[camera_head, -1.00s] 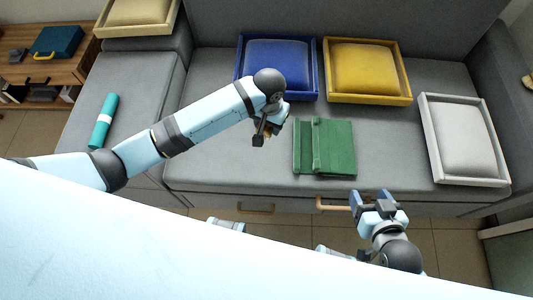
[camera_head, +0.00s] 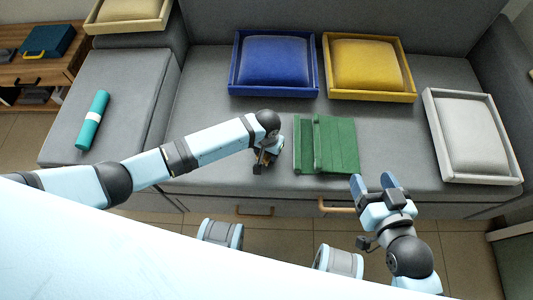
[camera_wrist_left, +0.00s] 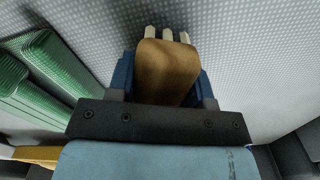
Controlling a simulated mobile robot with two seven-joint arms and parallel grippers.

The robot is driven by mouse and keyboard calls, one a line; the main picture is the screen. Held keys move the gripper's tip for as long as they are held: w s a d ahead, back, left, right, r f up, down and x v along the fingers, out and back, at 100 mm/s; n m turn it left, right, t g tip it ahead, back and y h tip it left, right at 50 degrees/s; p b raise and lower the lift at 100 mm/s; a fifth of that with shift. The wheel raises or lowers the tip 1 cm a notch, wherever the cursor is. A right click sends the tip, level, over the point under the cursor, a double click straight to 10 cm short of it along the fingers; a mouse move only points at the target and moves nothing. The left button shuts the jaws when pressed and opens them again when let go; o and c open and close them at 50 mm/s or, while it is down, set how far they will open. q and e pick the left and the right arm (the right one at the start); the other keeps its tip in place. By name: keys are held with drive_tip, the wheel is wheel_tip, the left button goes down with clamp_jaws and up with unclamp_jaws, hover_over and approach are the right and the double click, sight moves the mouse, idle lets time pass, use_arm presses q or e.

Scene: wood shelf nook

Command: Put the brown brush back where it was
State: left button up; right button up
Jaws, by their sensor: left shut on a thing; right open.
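My left gripper (camera_head: 262,158) is low over the grey sofa seat, just left of the green folded item, with its fingers mostly hidden by its wrist in the head view. In the left wrist view it is shut on the brown brush (camera_wrist_left: 168,72), whose rounded brown body sits between the blue fingers. Pale bristle tufts (camera_wrist_left: 165,35) stick out at its far end, over the grey fabric. I cannot tell whether the brush touches the seat. My right gripper (camera_head: 374,184) is open and empty near the seat's front edge.
The green folded item (camera_head: 337,145) lies on the seat, also at left in the wrist view (camera_wrist_left: 40,75). Blue (camera_head: 233,75), yellow (camera_head: 410,70) and white (camera_head: 437,130) trays hold cushions. A teal roll (camera_head: 92,120) lies at left. Wooden handles (camera_head: 337,204) are on the sofa front.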

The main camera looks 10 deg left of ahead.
use_arm(q)
drive_tip(key=shift+f, duration=0.5)
drive_tip(key=shift+f, duration=0.1)
drive_tip(key=o, duration=0.9)
